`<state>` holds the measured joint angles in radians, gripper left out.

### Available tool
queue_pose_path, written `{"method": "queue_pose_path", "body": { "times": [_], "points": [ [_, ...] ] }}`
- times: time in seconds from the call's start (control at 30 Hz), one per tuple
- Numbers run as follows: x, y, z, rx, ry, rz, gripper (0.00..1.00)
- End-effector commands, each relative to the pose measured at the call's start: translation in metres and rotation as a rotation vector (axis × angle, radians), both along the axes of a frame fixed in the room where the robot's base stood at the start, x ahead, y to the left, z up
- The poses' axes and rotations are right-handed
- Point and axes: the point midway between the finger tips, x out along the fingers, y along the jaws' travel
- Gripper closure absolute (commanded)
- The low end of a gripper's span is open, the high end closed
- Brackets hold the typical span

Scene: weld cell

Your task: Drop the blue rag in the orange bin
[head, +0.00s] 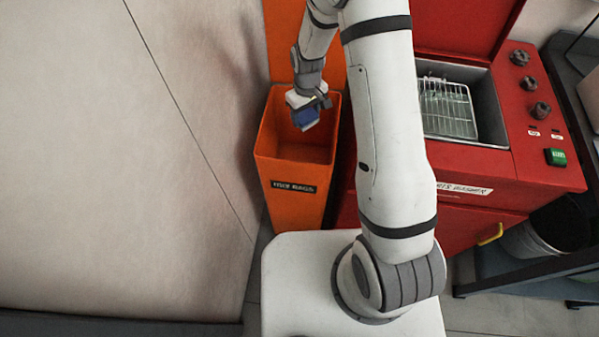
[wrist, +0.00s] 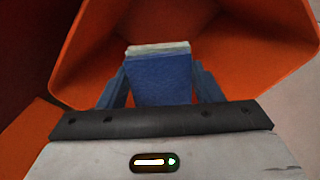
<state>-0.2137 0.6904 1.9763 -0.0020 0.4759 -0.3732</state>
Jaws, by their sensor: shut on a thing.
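The blue rag (wrist: 162,80) is between the two fingers of my gripper (wrist: 160,88), which is shut on it. My gripper and the rag are over the bin's mouth. In the wrist view the bin's orange walls (wrist: 85,60) surround the rag. I cannot tell whether the rag touches a wall.
A red parts washer (head: 545,172) with a wire basket (head: 447,108) in its open tub stands to the right of the bin. A pale wall (head: 120,160) is on the left. A dark rack with a bucket (head: 530,243) is at the far right.

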Motion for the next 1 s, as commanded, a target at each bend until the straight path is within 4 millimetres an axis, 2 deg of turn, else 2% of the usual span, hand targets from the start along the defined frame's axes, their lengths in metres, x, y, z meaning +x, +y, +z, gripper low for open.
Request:
{"method": "queue_pose_path", "body": {
  "times": [0.03,0.07,0.37,0.67,0.77,1.0],
  "points": [
    [0.0,0.0,0.0,0.0,0.0,0.0,0.62],
    [0.0,0.0,0.0,0.0,0.0,0.0,0.4],
    [0.0,0.001,0.001,0.0,0.0,0.001,0.16],
    [0.0,0.001,0.005,0.0,-0.002,0.001,0.16],
    [0.001,0.001,0.016,0.001,-0.004,0.002,0.16],
    [0.001,0.001,0.056,0.001,-0.004,0.002,0.16]
  ]
}}
